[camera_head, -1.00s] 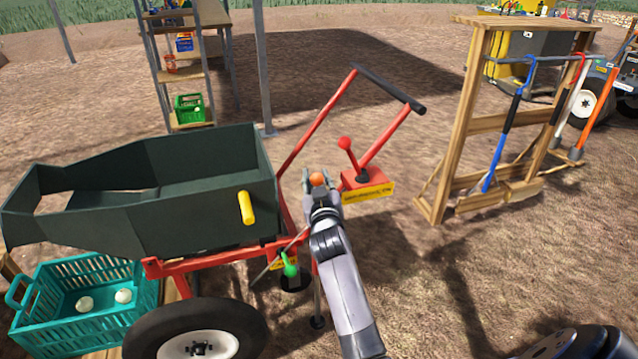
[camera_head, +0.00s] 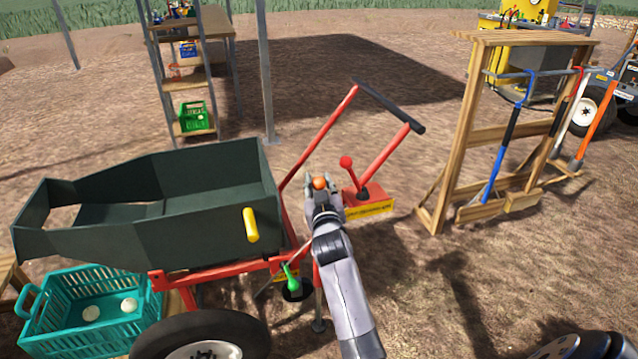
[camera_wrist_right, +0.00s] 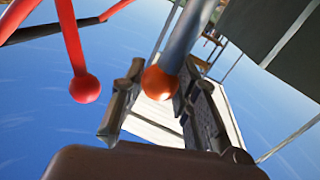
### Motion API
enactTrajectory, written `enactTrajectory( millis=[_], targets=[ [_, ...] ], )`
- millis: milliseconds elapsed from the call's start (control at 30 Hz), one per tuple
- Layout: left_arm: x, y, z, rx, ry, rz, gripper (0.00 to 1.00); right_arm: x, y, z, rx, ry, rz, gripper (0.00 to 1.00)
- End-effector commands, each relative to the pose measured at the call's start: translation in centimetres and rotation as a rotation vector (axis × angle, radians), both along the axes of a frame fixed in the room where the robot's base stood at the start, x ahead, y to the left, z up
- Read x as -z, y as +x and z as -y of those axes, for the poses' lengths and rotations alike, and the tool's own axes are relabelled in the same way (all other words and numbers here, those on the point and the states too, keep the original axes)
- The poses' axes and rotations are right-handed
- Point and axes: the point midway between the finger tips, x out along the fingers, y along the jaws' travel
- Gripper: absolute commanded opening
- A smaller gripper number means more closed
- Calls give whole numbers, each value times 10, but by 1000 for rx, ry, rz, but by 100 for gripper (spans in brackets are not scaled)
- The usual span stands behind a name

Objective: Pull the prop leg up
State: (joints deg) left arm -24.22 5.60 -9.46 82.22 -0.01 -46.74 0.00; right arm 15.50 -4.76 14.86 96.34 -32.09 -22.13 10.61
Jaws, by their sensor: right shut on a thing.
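The prop leg is a grey metal rod with an orange ball on top (camera_head: 319,183), standing at the hopper's right end. In the right wrist view the orange ball (camera_wrist_right: 160,83) and grey rod (camera_wrist_right: 187,35) sit between the two fingers. My right gripper (camera_head: 321,190) is shut on the leg at this ball. A small dark foot (camera_head: 318,326) shows low beside my right arm; the arm hides much of the rod, and I cannot tell if the foot touches the ground. My left gripper is not in view.
The dark green hopper (camera_head: 165,205) with a yellow handle (camera_head: 250,224) stands over a black wheel (camera_head: 175,328). A red lever (camera_head: 347,162) is close to the right of my gripper. A teal crate (camera_head: 60,312) is at lower left, a wooden tool rack (camera_head: 466,130) at right.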

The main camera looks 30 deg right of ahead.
Motion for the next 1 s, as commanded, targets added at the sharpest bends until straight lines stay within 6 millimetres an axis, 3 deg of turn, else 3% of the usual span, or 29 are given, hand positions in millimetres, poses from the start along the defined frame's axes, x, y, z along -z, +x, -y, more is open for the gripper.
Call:
enactTrajectory(
  millis=[100, 133, 433, 767, 1000],
  targets=[
    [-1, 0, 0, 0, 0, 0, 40, -7, 1, 0, -1, -5, 13, 0],
    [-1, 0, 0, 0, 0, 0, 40, -7, 1, 0, -1, -5, 14, 29],
    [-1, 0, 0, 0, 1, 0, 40, -5, 1, 0, 0, -4, 11, 49],
    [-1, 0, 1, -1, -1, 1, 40, -4, -2, -1, -1, -2, 8, 49],
    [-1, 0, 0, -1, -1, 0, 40, -3, -33, -15, -1, 0, 7, 49]
  ],
)
